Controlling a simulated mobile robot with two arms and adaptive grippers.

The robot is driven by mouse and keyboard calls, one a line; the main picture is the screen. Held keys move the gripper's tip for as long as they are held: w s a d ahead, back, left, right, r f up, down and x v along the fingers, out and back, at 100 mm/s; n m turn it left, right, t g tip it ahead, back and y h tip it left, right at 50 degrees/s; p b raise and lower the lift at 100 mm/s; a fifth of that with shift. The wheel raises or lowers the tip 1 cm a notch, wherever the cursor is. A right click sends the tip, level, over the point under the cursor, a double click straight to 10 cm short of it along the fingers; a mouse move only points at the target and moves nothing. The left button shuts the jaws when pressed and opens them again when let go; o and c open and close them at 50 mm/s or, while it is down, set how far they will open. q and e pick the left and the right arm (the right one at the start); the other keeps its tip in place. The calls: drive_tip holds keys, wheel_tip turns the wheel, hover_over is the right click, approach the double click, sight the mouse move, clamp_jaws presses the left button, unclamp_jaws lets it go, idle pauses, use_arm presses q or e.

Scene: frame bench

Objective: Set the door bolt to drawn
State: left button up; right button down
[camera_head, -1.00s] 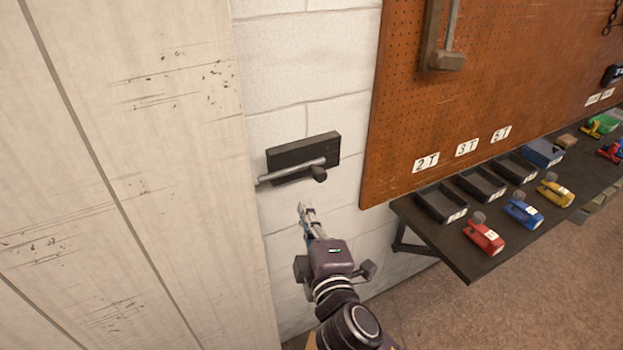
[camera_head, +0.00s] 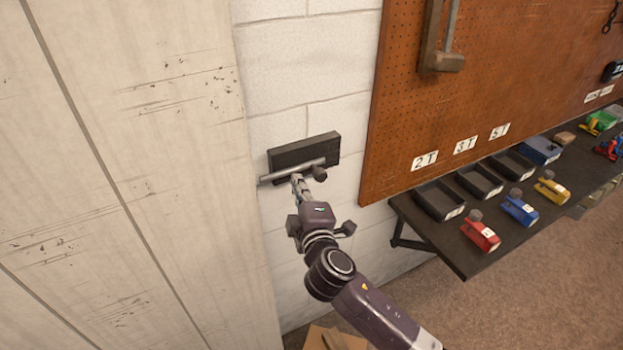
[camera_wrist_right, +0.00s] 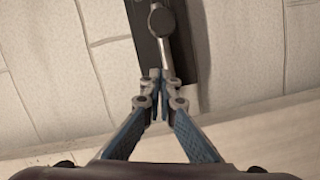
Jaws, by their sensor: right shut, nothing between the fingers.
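The door bolt is a grey metal rod (camera_head: 290,170) with a dark round knob (camera_head: 320,173), on a dark plate (camera_head: 305,151) fixed to the white block wall. The rod's left end reaches the edge of the pale door (camera_head: 150,180). My right gripper (camera_head: 296,179) is at the rod, just left of the knob, with shut fingers and nothing between them. In the right wrist view the fingertips (camera_wrist_right: 161,74) overlap the rod, with the knob (camera_wrist_right: 162,20) beyond them. Whether they touch the rod, I cannot tell. My left gripper is out of view.
A brown pegboard (camera_head: 400,120) hangs to the right of the bolt. Below it a dark shelf (camera_head: 450,245) holds black bins (camera_head: 440,200) and red, blue and yellow shackle-like items. A cardboard-coloured object (camera_head: 335,338) is at the bottom edge.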

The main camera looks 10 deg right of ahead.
sight(324, 175)
drive_tip(key=d, duration=0.2)
drive_tip(key=w+d+f, duration=0.1)
drive_tip(key=shift+d+p, duration=0.2)
drive_tip(key=shift+p, duration=0.15)
drive_tip(key=shift+a, duration=0.1)
drive_tip(key=d, duration=0.1)
drive_tip(key=w+d, duration=0.1)
drive_tip(key=d, duration=0.1)
drive_tip(key=shift+d, duration=0.3)
drive_tip(key=shift+w+r, duration=0.1)
